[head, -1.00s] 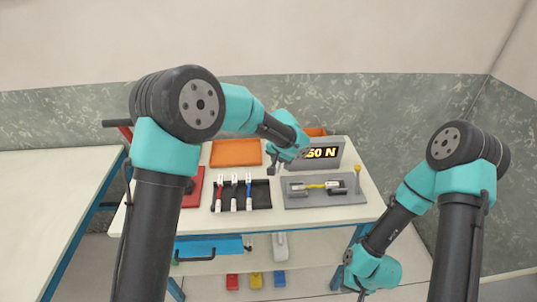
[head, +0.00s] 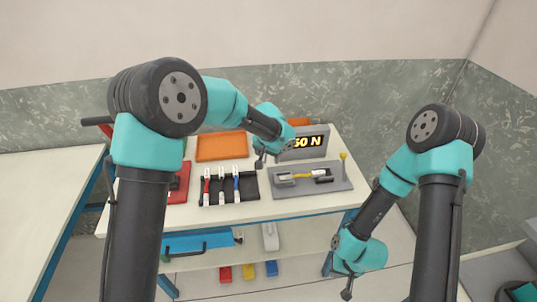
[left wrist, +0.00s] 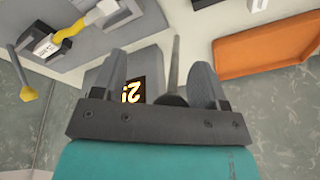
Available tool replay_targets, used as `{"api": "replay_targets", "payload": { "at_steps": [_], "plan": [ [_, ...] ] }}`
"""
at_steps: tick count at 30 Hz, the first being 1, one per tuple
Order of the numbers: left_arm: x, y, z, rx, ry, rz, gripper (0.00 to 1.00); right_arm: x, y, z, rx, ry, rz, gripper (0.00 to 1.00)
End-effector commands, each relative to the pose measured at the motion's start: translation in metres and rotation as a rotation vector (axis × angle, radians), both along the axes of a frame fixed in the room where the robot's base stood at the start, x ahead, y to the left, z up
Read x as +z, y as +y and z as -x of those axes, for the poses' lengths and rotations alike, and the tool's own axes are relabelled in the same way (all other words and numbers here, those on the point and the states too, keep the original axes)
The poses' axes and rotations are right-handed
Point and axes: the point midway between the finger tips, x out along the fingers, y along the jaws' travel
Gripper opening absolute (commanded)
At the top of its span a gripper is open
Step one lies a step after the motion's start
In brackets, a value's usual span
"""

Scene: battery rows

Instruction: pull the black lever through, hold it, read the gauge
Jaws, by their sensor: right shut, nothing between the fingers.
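The gauge (head: 304,143) is a grey box at the back right of the bench. A dark rod (left wrist: 174,65), perhaps the black lever, stands between the fingers of my left gripper (left wrist: 157,85) in the left wrist view. The fingers are apart, and I cannot tell whether they touch the rod. In the head view the left gripper (head: 260,160) is just left of the gauge, above the bench. My right gripper (head: 346,290) is shut and empty, hanging low in front of the bench.
A grey plate (head: 335,187) holds a yellow-and-black piece, with a yellow-knobbed post (head: 343,158) at its right. A black rack (head: 245,194) with several coloured pieces stands left of it. An orange tray (head: 222,146) lies behind.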

Motion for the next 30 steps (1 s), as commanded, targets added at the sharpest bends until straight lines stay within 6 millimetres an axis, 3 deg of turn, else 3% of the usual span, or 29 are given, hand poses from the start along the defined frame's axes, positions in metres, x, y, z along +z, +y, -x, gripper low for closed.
{"api": "replay_targets", "payload": {
  "at_steps": [11,17,30],
  "plan": [
    [0.0,0.0,0.0,0.001,0.001,0.0,0.64,0.0,0.0,0.0,0.0,0.0,0.0,0.0],
    [0.012,0.0,0.002,0.0,-0.002,0.0,0.64,0.0,0.0,0.0,0.0,0.0,0.0,0.0],
    [0.086,0.001,0.019,0.0,-0.004,0.002,0.64,0.0,0.0,0.0,0.0,0.0,0.0,0.0]
  ]
}}
